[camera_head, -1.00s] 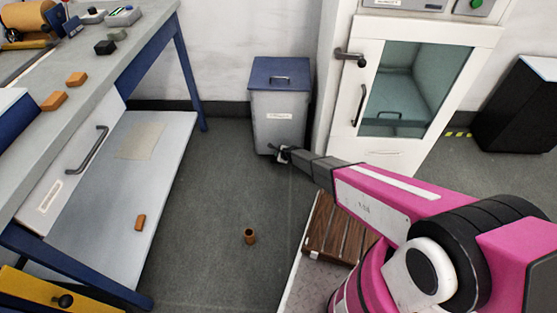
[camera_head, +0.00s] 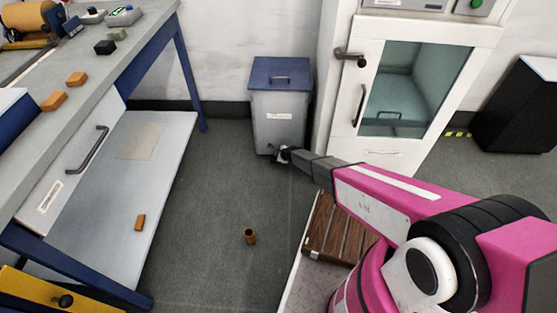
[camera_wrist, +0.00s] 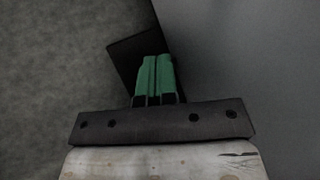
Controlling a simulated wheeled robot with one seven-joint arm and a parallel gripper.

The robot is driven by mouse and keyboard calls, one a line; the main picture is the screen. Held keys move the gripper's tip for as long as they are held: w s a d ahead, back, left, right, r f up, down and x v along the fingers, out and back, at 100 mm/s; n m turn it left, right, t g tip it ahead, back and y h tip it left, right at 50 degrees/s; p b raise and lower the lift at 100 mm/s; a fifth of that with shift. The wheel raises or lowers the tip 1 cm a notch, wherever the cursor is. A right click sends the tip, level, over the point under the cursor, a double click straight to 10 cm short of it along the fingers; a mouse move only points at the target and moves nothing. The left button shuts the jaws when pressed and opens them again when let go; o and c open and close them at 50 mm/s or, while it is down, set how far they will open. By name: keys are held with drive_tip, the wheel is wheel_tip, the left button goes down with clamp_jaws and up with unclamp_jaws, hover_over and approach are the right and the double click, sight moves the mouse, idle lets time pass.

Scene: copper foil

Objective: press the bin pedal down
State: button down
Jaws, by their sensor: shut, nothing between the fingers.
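The bin (camera_head: 278,118) is grey with a blue lid (camera_head: 280,70), which lies closed. It stands upright on the floor against the back wall. My gripper (camera_head: 277,153) is low at the foot of the bin's front. In the wrist view my gripper's green fingers (camera_wrist: 154,76) are together and hold nothing. A dark flat plate, the pedal (camera_wrist: 128,55), shows just beyond and beside the fingertips; they overlap it in the picture. I cannot tell whether they touch it. The bin's grey side (camera_wrist: 240,60) fills the right of the wrist view. In the head view the pedal is not clearly visible.
A white cabinet (camera_head: 348,100) with a glass door stands right of the bin. A workbench (camera_head: 110,62) with a low shelf (camera_head: 165,170) is at left. A small brown cup (camera_head: 249,237) stands on the floor. A wooden slatted pallet (camera_head: 330,232) lies below my arm.

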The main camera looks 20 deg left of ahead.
drive_tip(key=shift+f, duration=0.1)
drive_tip(key=shift+f, duration=0.3)
drive_tip(key=shift+f, duration=1.4)
idle(1.6)
drive_tip(key=shift+r, duration=0.25)
drive_tip(key=shift+r, duration=1.65)
drive_tip(key=shift+r, duration=2.5)
